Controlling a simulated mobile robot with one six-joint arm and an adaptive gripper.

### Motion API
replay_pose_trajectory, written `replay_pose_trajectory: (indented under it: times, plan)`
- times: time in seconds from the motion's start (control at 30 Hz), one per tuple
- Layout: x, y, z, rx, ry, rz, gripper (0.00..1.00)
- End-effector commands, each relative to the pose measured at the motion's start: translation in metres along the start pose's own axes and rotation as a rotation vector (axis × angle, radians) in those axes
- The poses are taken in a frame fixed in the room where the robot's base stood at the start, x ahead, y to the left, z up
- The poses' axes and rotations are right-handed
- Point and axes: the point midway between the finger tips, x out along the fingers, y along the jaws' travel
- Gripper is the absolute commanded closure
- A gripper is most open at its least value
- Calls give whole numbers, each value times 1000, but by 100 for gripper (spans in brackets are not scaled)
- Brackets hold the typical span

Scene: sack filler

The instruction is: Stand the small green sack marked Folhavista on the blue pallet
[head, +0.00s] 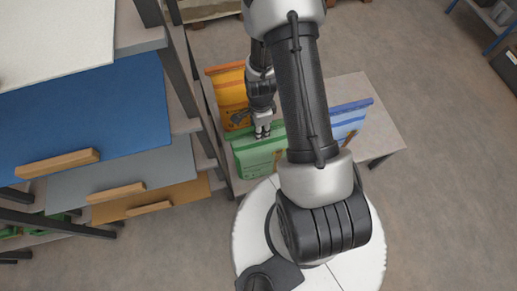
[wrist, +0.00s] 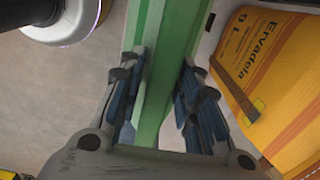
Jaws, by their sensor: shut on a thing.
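A green sack (head: 258,155) is upright at the near left part of a light table, partly hidden behind my arm. My gripper (head: 262,132) is over its top edge, with the fingers shut on it. In the wrist view the sack's green top (wrist: 168,70) runs between the two dark blue finger pads of my gripper (wrist: 160,105). No name on it can be read. Whether its base touches the table cannot be told. A blue board (head: 85,110) with a wooden bar lies on the rack at the left; I cannot tell whether it is the pallet.
An orange sack (head: 226,85) stands behind the green one; the wrist view shows it marked Ervadela (wrist: 270,60). A blue and white sack (head: 347,122) stands right of my arm. The table (head: 372,147) has bare room at the right. Grey (head: 125,172) and orange boards (head: 178,190) sit below the blue one.

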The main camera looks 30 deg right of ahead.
Motion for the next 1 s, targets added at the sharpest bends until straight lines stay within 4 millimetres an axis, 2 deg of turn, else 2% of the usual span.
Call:
replay_pose_trajectory:
  times: [0.43,1.0]
  plan:
    - [-5,-1,0,0,0,-2,100]
    - [-45,-1,0,0,0,-2,100]
